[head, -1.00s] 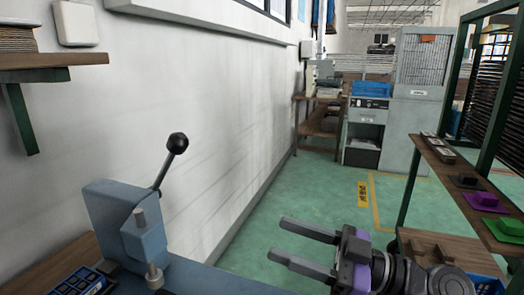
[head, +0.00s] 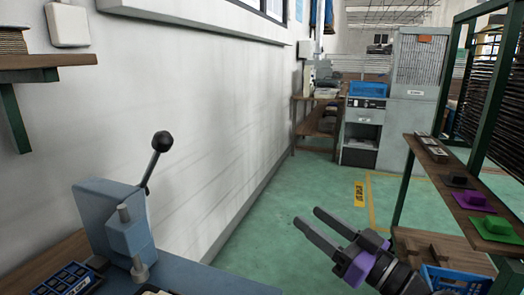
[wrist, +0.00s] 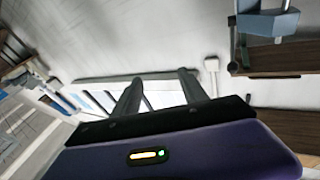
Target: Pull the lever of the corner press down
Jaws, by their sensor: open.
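The corner press (head: 125,228) is a blue-grey block at the lower left of the head view, on a bench by the wall. Its lever (head: 152,165) is a dark rod with a black ball knob, angled up and to the right. My gripper (head: 304,219) is in the lower middle right of the head view, well right of the lever and touching nothing. Its two fingers are apart and empty. In the wrist view my gripper (wrist: 157,82) points toward the wall, and a blue-grey piece, perhaps the press, shows at the top right.
A blue-black compartment tray (head: 68,281) lies left of the press. A wall shelf (head: 45,66) hangs at upper left. On the right, a rack shelf (head: 455,185) holds black, purple and green pieces. A grey cabinet (head: 400,110) stands farther back. Green floor lies open between.

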